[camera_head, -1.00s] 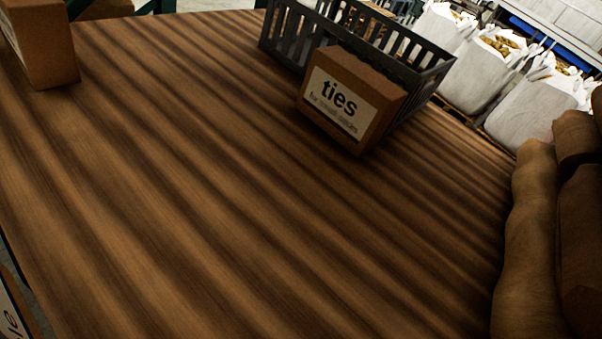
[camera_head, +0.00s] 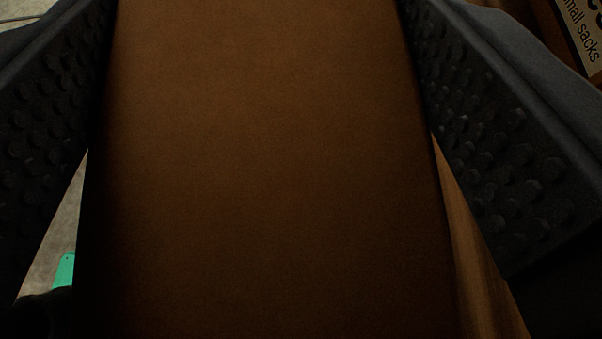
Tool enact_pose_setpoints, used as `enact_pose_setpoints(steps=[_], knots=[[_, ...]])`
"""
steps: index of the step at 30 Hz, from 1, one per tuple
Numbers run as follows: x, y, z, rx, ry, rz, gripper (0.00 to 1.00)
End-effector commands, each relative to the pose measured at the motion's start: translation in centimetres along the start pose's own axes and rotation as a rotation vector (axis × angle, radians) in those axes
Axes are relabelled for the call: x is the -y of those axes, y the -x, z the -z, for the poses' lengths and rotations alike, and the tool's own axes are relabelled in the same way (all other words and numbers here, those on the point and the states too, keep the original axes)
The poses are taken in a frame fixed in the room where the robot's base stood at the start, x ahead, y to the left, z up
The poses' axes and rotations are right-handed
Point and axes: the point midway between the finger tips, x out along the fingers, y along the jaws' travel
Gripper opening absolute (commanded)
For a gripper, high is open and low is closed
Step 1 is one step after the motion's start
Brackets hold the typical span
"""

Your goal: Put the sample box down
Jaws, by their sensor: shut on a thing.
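A brown cardboard box (camera_head: 270,170) fills the middle of the view, very close to the camera. My gripper (camera_head: 265,110) is shut on it, with one dark studded finger pad against its left side and one against its right side. No label shows on the face towards me, so I cannot read which box it is. The box hides most of what lies beyond it. I cannot tell whether its underside touches anything.
A strip of wooden table top (camera_head: 480,270) shows at the lower right. Part of a labelled box (camera_head: 588,35) reading "small sacks" is at the top right corner. Grey floor (camera_head: 62,225) and a small green thing (camera_head: 65,270) show at the left.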

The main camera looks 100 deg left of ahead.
Motion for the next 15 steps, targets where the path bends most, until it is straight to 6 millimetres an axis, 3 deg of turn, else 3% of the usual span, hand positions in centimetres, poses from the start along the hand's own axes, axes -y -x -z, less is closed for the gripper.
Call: enact_pose_setpoints(steps=[6, 15], knots=[[0.0, -1.6, -2.6, -0.003, 0.003, 0.008, 0.0], [0.0, -2.4, -4.2, -0.002, 0.005, 0.009, 0.0]])
